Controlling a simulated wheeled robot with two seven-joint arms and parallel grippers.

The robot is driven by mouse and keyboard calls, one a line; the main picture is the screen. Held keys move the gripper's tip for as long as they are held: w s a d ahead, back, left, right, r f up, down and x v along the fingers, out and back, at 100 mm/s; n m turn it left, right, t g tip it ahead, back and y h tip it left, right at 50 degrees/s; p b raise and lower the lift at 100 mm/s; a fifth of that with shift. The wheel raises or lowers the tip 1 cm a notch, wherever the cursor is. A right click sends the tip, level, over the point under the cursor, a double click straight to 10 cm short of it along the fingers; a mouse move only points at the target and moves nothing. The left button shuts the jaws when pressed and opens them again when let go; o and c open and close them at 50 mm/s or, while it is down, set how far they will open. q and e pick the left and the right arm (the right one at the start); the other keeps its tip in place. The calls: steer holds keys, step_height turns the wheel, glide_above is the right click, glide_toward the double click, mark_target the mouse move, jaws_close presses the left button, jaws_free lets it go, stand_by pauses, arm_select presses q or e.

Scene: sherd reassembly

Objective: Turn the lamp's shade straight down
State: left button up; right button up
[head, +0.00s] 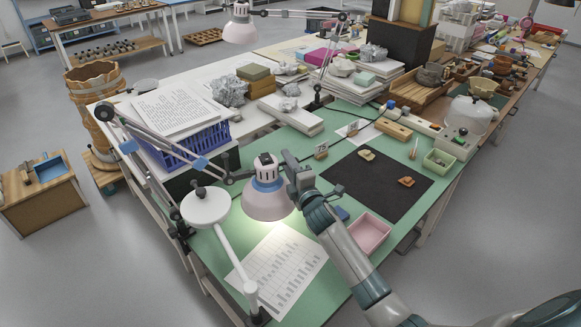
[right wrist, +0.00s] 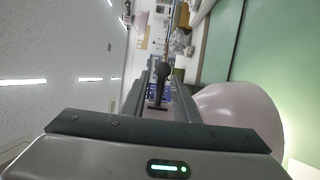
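The lamp's pale pink shade (head: 266,203) hangs over the green bench on a jointed arm coming from the left. Its mouth faces mostly down, and light falls on the paper below; a slight tilt is hard to judge. My right gripper (head: 292,164) is beside the upper right of the shade. In the right wrist view, the shade (right wrist: 238,108) is at the right, close to the fingers. A gap shows between my right fingers (right wrist: 160,88), with a dark knob-like part in line with it; contact cannot be told. My left gripper is not in view.
A printed sheet (head: 283,268) lies under the lamp. A white round-headed bench lamp or magnifier (head: 205,205) stands close left. A pink tray (head: 368,233) and a black mat (head: 375,186) with sherds lie to the right. A blue crate (head: 190,150) with papers stands behind left.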

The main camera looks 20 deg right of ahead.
steer(key=shift+s, duration=0.1)
